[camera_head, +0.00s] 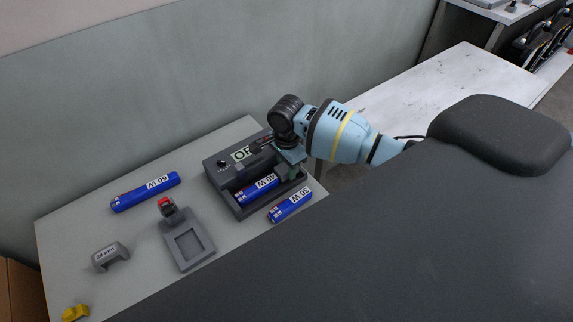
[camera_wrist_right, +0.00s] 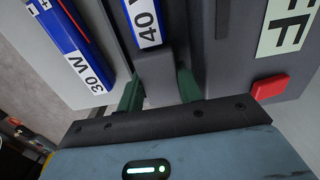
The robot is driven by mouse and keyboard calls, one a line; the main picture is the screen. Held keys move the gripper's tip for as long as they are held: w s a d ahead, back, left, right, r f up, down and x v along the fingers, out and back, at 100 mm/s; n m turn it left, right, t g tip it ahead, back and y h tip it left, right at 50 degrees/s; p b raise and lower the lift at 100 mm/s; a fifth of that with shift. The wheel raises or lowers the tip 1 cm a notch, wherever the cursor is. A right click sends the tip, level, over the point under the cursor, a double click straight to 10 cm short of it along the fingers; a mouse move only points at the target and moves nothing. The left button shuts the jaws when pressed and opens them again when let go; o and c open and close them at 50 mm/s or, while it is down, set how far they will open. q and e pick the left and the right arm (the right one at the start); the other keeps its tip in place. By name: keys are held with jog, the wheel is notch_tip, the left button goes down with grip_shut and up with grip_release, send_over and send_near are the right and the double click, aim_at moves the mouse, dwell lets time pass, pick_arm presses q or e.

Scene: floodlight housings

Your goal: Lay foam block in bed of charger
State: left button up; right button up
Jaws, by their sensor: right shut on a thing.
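The dark grey charger (camera_head: 221,180) sits at the right part of the table, with a partly hidden label beginning "OF". A blue 40 W battery (camera_head: 257,189) lies in its bed; it also shows in the wrist view (camera_wrist_right: 146,22). My right gripper (camera_head: 294,173) is over the bed's right end. In the wrist view its green fingers (camera_wrist_right: 160,92) are shut on a plain grey block (camera_wrist_right: 155,70), seemingly the foam block, close to the battery's end. I cannot tell whether the block touches the bed floor. My left gripper is not in view.
A blue 30 W battery (camera_head: 290,205) lies just in front of the charger. To the left are a 60 W battery (camera_head: 146,192), a grey stand with a recess (camera_head: 187,243), a grey "28 mm" block (camera_head: 110,256) and a yellow piece (camera_head: 75,313). A red button (camera_wrist_right: 270,87) is on the charger.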

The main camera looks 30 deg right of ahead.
jog(key=shift+f, duration=0.6)
dwell(0.3)
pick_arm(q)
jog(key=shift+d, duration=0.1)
pick_arm(e)
jog(key=o, duration=1)
jog(key=shift+o, duration=0.2)
notch_tip(320, 180, up, 7)
jog(key=shift+f+p, duration=0.1)
jog(key=shift+p, duration=0.3)
jog(key=shift+w+r, duration=0.1)
jog(key=shift+r, duration=0.35)
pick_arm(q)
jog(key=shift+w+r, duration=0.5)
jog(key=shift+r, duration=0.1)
pick_arm(e)
jog(key=shift+r, duration=0.1)
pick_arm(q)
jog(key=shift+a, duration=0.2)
